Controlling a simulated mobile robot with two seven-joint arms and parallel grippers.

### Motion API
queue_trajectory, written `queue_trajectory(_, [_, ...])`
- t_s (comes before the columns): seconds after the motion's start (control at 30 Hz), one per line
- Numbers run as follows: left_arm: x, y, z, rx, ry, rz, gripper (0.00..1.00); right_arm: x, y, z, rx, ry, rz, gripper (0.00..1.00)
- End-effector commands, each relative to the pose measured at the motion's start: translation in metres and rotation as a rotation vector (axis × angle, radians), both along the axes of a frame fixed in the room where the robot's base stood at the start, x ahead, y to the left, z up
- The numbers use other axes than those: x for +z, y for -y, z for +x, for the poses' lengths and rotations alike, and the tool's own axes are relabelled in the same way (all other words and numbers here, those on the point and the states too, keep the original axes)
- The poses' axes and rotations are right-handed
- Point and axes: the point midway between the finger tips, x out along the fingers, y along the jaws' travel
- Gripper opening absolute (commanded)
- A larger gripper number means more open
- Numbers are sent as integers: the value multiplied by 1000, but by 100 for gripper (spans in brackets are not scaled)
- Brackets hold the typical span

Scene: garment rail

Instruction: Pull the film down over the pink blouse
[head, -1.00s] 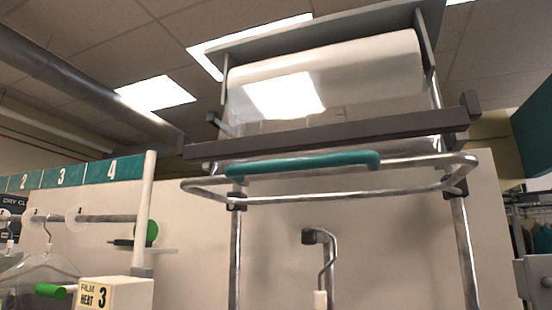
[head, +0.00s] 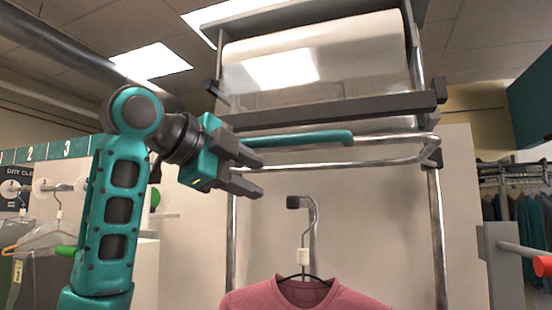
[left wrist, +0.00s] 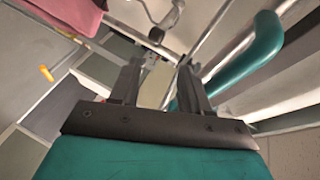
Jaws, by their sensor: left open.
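The pink blouse (head: 305,296) hangs on a hanger from a hook (head: 300,203) at the bottom of the head view; only its collar and shoulders show. It also shows in the left wrist view (left wrist: 72,14). The clear film roll (head: 320,65) sits above, behind a dark bar. A metal hoop with a teal grip (head: 300,139) is below that bar. My left gripper (head: 262,177) is open and empty, just left of and slightly below the grip. In the left wrist view the grip (left wrist: 262,48) lies right of the open fingers (left wrist: 160,68). My right gripper is not in view.
Upright metal posts (head: 437,230) flank the blouse. A rail with hangers and covered garments (head: 45,240) stands at the left. Dark garments (head: 515,215) hang at the far right, behind a grey post with a red-tipped rod (head: 542,265).

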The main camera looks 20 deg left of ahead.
Motion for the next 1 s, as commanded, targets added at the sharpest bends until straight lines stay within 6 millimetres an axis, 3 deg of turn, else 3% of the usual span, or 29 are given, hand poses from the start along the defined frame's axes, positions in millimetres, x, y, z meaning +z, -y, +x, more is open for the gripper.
queue_trajectory(0.03, [22,-2,-14,-13,38,28,46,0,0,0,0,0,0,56])
queue_trajectory(0.2, [64,-6,-47,-51,115,99,46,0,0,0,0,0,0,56])
queue_trajectory(0.4, [79,-6,-58,-66,146,127,46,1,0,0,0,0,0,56])
queue_trajectory(0.57, [75,3,-40,-68,143,127,46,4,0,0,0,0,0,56])
queue_trajectory(1.0, [59,38,36,-68,143,124,46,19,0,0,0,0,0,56])
